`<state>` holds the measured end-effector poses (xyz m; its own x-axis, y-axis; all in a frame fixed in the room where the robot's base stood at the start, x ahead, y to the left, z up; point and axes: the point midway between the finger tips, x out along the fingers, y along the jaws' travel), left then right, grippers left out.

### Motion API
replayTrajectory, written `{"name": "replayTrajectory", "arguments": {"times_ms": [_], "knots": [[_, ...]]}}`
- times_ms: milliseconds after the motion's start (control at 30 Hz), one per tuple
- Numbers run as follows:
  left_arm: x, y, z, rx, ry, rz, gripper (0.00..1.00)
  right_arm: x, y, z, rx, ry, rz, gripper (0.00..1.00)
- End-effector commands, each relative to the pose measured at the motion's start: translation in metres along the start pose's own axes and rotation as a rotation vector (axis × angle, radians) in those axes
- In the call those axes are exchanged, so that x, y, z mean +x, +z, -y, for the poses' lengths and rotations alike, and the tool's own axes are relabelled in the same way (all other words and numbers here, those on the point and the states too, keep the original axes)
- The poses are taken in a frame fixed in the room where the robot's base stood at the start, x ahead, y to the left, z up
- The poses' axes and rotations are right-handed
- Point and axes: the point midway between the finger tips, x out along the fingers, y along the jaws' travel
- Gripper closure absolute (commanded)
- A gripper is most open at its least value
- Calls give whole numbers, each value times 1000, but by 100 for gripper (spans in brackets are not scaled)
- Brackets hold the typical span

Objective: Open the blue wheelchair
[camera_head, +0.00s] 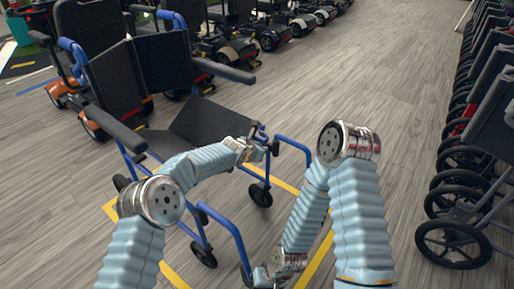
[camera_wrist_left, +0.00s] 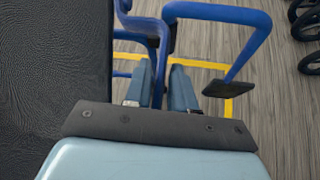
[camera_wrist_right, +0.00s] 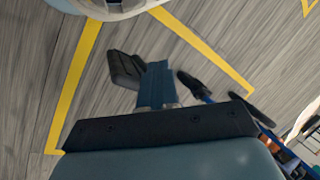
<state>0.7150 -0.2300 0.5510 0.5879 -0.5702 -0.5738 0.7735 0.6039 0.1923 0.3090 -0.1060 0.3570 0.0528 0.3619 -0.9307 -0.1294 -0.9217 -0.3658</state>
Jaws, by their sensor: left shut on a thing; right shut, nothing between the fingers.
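The blue wheelchair (camera_head: 165,62) stands upright at the left of the head view, with a blue tube frame, black backrest, two black armrests and a black seat panel (camera_head: 203,122). My left gripper (camera_head: 262,145) is shut on a blue frame tube at the seat's right edge. In the left wrist view, my left gripper (camera_wrist_left: 166,85) has the blue tube (camera_wrist_left: 158,45) between its fingers, with the dark seat (camera_wrist_left: 50,80) along the left. My right gripper (camera_head: 262,276) is low near the front footrest, partly hidden by my arm. In the right wrist view, my right gripper (camera_wrist_right: 155,85) is shut and empty beside a black footplate (camera_wrist_right: 125,70).
Yellow floor lines (camera_head: 172,275) surround the wheelchair. Several scooters (camera_head: 225,45) stand in a row behind it. Several folded wheeled chairs (camera_head: 490,140) line the right side. The wooden floor between the rows is clear.

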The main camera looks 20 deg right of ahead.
Motion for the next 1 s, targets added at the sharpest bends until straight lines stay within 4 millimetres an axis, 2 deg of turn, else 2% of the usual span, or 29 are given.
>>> {"name": "replayTrajectory", "arguments": {"times_ms": [367, 400, 500, 833, 1000], "knots": [[1, 0, 2, 1, -3, -2, 100, 0, 0, 0, 0, 0, 0, 100], [1, 0, 2, 1, -3, -2, 70, 0, 0, 0, 0, 0, 0, 100], [1, 0, 1, 1, -2, -2, 55, 0, 0, 0, 0, 0, 0, 100], [-1, 0, 0, 3, 0, -1, 55, 0, 0, 0, 0, 0, 0, 100], [-18, 1, 0, 7, 1, 0, 55, 4, 0, -2, 0, 0, 0, 100]]}}
